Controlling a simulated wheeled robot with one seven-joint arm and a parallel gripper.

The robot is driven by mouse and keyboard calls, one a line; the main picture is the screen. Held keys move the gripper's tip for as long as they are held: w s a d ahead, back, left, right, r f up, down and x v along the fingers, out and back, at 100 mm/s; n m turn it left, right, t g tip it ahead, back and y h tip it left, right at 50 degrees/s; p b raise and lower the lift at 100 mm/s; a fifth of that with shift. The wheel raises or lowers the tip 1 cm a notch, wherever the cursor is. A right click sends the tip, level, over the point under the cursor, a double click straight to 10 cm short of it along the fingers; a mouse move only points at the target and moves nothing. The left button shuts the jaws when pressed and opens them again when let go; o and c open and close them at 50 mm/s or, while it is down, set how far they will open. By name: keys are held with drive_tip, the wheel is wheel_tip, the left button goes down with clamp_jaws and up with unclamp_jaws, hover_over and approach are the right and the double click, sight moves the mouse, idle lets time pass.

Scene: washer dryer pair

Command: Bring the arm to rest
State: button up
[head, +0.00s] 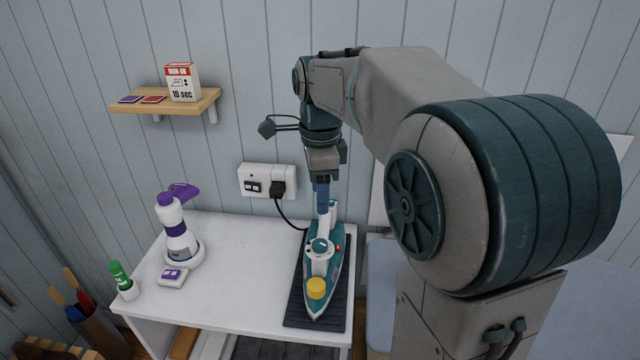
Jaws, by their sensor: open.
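My arm reaches in from the right and bends down over the white table. My gripper (322,200) points straight down at the rear of the teal and white iron (318,262). The jaws are open. The fingertips overlap the rear end of the iron's handle in the picture, and I cannot tell whether they touch it. The iron lies on a dark ribbed mat (336,310) with its tip toward me. It has a yellow cap near the tip.
The white table (225,300) carries a white and purple handheld device (178,232) and a small purple-topped box (172,277) at left. A green-capped bottle (121,279) stands at its left edge. A wall outlet (258,181) with a black plug is behind. A wooden shelf (205,102) hangs above.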

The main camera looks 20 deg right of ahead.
drive_tip(key=shift+r, duration=0.65)
drive_tip(key=s+f+n+t, duration=0.1)
drive_tip(key=s+f+n, duration=0.3)
drive_tip(key=s+n, duration=0.4)
drive_tip(key=s+f+n+t, duration=0.2)
drive_tip(key=s+f+n, duration=0.3)
drive_tip(key=s+n, duration=0.4)
drive_tip(key=n, duration=0.2)
drive_tip(key=shift+s+f+n, duration=0.2)
drive_tip(key=shift+n, duration=0.1)
